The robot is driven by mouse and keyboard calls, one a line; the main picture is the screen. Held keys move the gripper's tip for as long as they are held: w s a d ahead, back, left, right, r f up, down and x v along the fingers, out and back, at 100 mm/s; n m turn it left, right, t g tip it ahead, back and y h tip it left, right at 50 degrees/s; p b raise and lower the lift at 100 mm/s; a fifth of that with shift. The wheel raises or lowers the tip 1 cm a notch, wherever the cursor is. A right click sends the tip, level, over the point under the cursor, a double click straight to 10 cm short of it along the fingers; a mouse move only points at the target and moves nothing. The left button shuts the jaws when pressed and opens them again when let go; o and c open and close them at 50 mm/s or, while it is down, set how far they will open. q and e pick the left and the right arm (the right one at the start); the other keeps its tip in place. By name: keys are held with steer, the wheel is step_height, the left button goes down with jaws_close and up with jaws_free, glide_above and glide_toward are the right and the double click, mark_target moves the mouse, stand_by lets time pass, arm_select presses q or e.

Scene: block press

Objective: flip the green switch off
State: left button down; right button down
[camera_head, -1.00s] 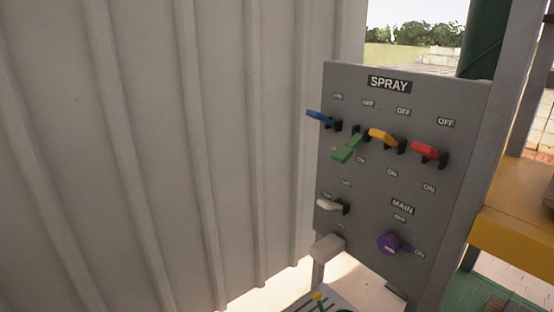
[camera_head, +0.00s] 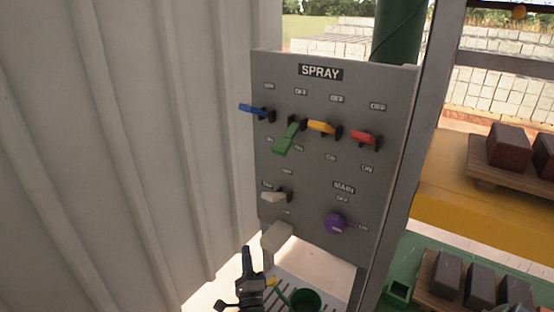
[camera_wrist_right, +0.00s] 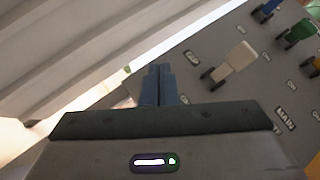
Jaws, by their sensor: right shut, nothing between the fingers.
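The green switch (camera_head: 287,138) is on the upper row of the grey SPRAY panel (camera_head: 300,185), between the blue and yellow switches. Its lever hangs downward, toward the lower label, with an OFF label above it. It also shows at the right edge of the right wrist view (camera_wrist_right: 296,33). My right gripper (camera_head: 247,254) is shut and empty, below and left of the panel's lower corner, well apart from the green switch. Its closed fingers (camera_wrist_right: 158,78) point up in the wrist view. My left gripper is not in view.
Blue (camera_head: 254,110), yellow (camera_head: 321,127) and red (camera_head: 363,137) levers flank the green one. A white lever (camera_head: 273,197) and a purple knob (camera_head: 335,223) sit below. A corrugated wall (camera_head: 130,150) stands close on the left. Bricks on a pallet (camera_head: 483,176) are at right.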

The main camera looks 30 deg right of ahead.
mark_target(287, 138)
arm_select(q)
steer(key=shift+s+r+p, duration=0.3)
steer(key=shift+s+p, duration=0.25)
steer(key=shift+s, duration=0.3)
arm_select(e)
steer(key=s+d+r+m+g+h, duration=0.2)
steer(key=r+m+g+h, duration=0.3)
steer(key=r+m+h, duration=0.2)
steer(key=s+d+r+m+g+h, duration=0.2)
steer(key=r+m+g+h, duration=0.4)
steer(key=r+m, duration=0.5)
steer(key=m+h, duration=0.1)
steer(key=m, duration=0.4)
steer(key=shift+s+d+g+h, duration=0.15)
steer(key=shift+s+g+h, duration=0.15)
steer(key=shift+h, duration=0.1)
steer(key=shift+r, duration=0.1)
